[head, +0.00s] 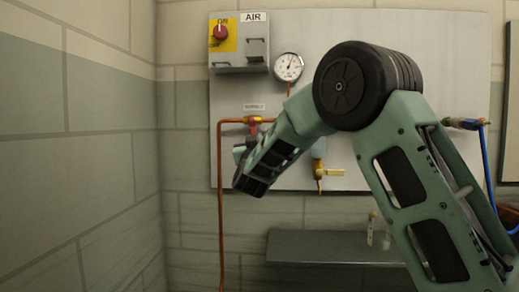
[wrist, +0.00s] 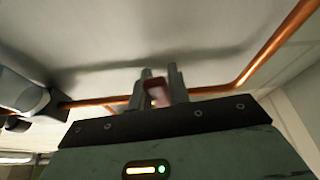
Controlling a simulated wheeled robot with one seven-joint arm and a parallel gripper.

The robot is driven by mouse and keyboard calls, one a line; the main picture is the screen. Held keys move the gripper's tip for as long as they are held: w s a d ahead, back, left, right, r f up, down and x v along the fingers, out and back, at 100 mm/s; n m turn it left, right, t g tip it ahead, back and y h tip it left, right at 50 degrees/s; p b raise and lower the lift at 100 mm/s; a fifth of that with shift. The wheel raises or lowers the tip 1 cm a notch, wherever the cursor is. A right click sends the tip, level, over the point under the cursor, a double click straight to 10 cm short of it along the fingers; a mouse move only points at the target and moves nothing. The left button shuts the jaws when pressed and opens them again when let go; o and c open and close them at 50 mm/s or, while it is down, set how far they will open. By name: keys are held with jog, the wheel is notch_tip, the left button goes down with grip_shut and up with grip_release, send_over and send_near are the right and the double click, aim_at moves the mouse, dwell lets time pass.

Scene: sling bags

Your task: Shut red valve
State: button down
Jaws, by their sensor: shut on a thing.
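The red valve (head: 254,127) has a red handle and a brass body on the copper pipe, left of centre on the grey wall panel. My gripper (wrist: 158,82) is at this valve. In the wrist view its two upright fingers are shut on the red handle (wrist: 156,93), which shows between them. In the head view my arm comes from the right, and its wrist covers the lower part of the valve and the fingertips. The handle's exact angle to the pipe is hard to tell.
A red knob (head: 219,34) on a yellow "ON" plate and a gauge (head: 288,67) are above. A brass tap (head: 325,174) is right of my wrist. A dark shelf (head: 310,248) with a clear bottle (head: 377,232) is below. A blue hose (head: 486,165) hangs at right.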

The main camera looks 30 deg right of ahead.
jog(key=shift+w+a+f+m+g+h+b, duration=0.15)
jog(key=shift+a+m+h+b, duration=0.1)
jog(key=shift+m, duration=0.35)
jog(key=shift+w+a+f+m+g+h+b, duration=0.15)
jog(key=shift+m+h+b, duration=0.1)
jog(key=shift+m, duration=0.35)
jog(key=shift+r, duration=0.15)
jog(key=c, duration=1.3)
grip_release()
jog(key=v, duration=1.7)
jog(key=shift+s+a, duration=0.15)
jog(key=shift+s, duration=0.05)
